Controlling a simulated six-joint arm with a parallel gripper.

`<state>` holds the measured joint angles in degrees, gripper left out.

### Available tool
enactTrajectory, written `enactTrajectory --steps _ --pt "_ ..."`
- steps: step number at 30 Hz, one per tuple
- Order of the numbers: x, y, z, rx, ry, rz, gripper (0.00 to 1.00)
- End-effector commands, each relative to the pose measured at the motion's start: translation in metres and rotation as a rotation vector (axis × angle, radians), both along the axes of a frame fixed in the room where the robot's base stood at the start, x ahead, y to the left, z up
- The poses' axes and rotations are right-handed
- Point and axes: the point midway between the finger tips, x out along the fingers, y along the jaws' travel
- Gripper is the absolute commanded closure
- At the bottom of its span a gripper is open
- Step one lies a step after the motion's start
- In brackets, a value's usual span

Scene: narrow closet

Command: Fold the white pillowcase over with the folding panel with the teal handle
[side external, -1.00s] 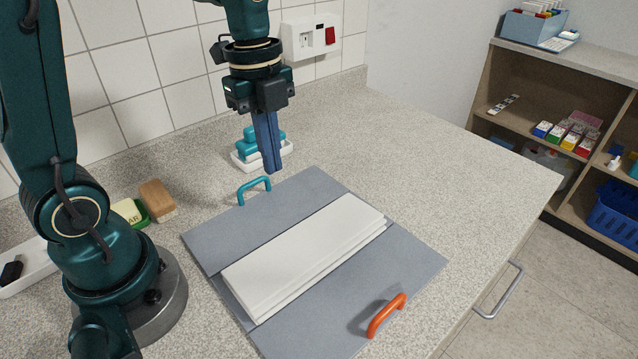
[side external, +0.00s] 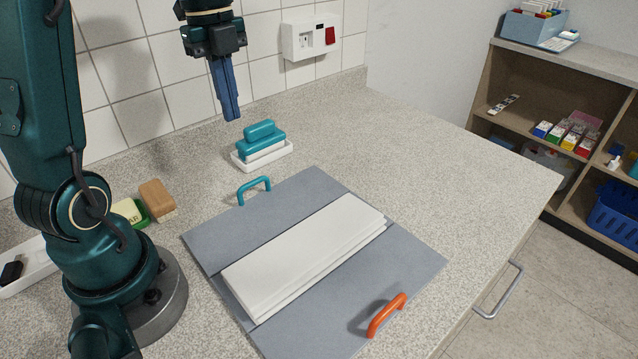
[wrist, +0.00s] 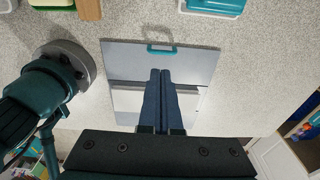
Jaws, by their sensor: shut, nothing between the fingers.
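The white pillowcase (side external: 300,250) lies folded in a long narrow strip on the middle of the grey folding board. The panel with the teal handle (side external: 254,190) lies flat on the far side (side external: 300,200). The panel with the orange handle (side external: 387,316) lies flat on the near side (side external: 400,262). My gripper (side external: 232,118) is shut and empty, raised above the counter behind the board. In the wrist view my gripper (wrist: 160,72) covers part of the pillowcase (wrist: 128,101), and the teal handle (wrist: 161,48) shows beyond the fingertips.
A white tray (side external: 262,160) with a teal-handled brush stands behind the board. A wooden block (side external: 157,198) and a green-and-yellow item (side external: 130,212) sit to its left. The counter right of the board is clear.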

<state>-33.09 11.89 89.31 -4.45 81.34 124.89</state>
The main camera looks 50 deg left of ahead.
Motion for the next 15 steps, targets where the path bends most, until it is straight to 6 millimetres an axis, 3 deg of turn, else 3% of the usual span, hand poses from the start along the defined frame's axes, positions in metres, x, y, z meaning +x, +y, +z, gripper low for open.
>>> enactTrajectory --steps 5,15 --pt "0.0008 0.0016 0.0003 -0.003 0.014 0.208 1.00" --pt "0.0088 0.0008 -0.0038 -0.051 0.098 1.097 1.00"
